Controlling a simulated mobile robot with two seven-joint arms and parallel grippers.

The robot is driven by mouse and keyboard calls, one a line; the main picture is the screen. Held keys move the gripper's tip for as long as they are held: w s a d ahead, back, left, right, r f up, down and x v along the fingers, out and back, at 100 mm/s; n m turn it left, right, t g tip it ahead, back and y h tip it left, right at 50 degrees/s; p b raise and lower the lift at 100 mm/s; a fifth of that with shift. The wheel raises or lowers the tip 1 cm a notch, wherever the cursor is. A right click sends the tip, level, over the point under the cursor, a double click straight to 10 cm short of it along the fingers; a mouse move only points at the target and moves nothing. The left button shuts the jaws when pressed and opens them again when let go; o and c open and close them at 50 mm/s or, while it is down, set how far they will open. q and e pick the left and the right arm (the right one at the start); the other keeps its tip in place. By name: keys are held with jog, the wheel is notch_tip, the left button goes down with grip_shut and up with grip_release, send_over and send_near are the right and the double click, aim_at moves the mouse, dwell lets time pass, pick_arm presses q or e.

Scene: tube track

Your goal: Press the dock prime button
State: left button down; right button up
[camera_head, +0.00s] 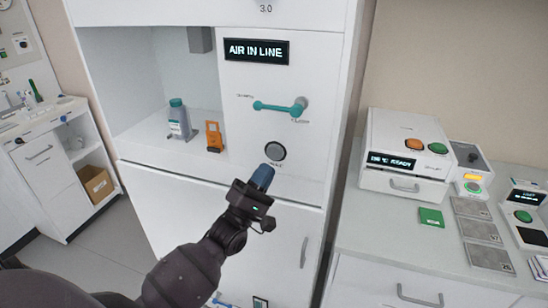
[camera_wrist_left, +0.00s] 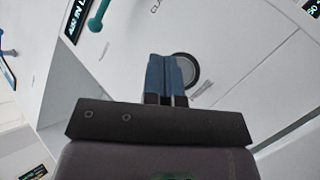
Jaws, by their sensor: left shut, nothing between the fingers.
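The dock prime button is a round grey button (camera_head: 275,151) with a dark rim on the white cabinet panel, below the teal lever. It also shows in the left wrist view (camera_wrist_left: 190,70), partly hidden behind the fingers. My left gripper (camera_head: 264,170) is shut and empty, its blue fingertips just below and left of the button in the head view. In the left wrist view the closed fingers (camera_wrist_left: 165,72) overlap the button's left side. I cannot tell whether they touch it. My right gripper is not in view.
A display (camera_head: 257,51) reads "AIR IN LINE" above the teal lever (camera_head: 280,107). A bottle (camera_head: 178,120) and an orange holder (camera_head: 214,137) stand in the open bay at left. A white device (camera_head: 403,150) and several flat plates sit on the right counter.

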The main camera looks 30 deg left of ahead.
aim_at(275, 153)
pick_arm(q)
jog(key=w, duration=0.1)
jog(key=w+b, duration=0.1)
jog(key=w, duration=0.1)
jog(key=shift+w+a, duration=0.3)
jog(key=shift+a, duration=0.1)
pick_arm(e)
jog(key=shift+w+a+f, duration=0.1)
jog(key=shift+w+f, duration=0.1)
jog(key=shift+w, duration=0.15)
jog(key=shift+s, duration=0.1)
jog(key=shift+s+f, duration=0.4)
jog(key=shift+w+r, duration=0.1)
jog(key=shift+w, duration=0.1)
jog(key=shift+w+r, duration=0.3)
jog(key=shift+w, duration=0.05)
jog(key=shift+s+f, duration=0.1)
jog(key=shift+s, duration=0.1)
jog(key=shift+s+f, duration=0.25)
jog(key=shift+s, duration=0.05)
